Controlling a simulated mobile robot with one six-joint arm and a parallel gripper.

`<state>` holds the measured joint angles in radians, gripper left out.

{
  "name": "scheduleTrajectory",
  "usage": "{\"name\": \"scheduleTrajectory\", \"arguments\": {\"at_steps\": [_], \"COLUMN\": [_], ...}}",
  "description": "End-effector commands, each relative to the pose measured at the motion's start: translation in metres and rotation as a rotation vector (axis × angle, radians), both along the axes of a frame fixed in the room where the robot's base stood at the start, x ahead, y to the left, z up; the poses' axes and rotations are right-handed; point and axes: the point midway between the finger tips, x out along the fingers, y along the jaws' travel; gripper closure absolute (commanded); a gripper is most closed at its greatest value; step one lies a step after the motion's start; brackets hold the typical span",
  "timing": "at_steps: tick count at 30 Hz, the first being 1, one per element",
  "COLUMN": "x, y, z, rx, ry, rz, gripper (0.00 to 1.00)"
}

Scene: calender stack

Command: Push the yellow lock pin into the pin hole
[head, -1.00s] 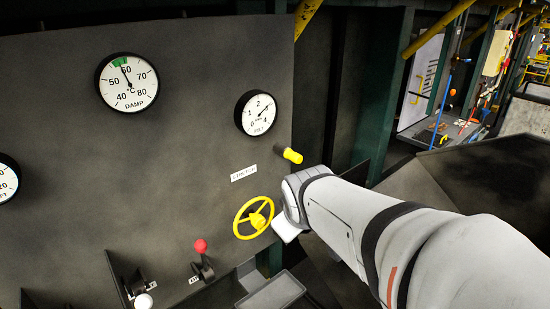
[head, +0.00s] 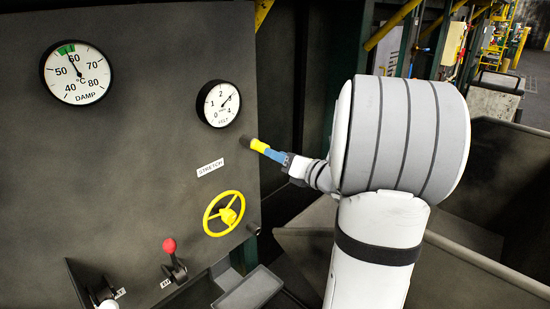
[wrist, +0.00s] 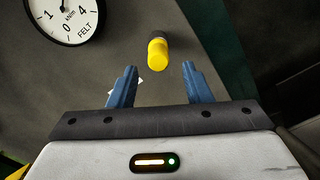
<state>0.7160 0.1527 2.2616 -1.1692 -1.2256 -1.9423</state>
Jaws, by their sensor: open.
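The yellow lock pin (head: 258,146) sticks out of the dark panel below the FELT gauge, with a dark sleeve at its panel end. In the wrist view the yellow pin (wrist: 157,54) lies ahead, roughly midway between the finger tips. The pin hole is not seen apart from the dark sleeve. My gripper (head: 273,154) is at the pin's outer end, its blue fingers lined up with it. In the wrist view my gripper (wrist: 159,67) is open, with gaps between the pin and both fingers.
The yellow handwheel (head: 224,213) and STRETCH label (head: 210,167) are below the pin. The FELT gauge (head: 218,103) is just above it. A red-knobbed lever (head: 170,246) stands lower left. Dark open space lies right of the panel edge.

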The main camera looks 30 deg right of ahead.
Motion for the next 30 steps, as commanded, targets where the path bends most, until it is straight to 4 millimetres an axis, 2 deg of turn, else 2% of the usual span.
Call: {"name": "scheduleTrajectory", "arguments": {"at_steps": [5,14,16,21,30], "x": [0.005,0.037,0.043,0.056,0.065], "y": [0.003,0.015,0.017,0.022,0.025], "z": [0.002,0.004,-0.006,-0.004,0.0], "rx": [-0.015,-0.012,-0.017,-0.017,-0.014], "ry": [-0.014,-0.012,-0.015,-0.016,-0.015], "rz": [0.018,0.018,0.017,0.016,0.016], "gripper": [0.55,0.55,0.55,0.55,0.55]}}
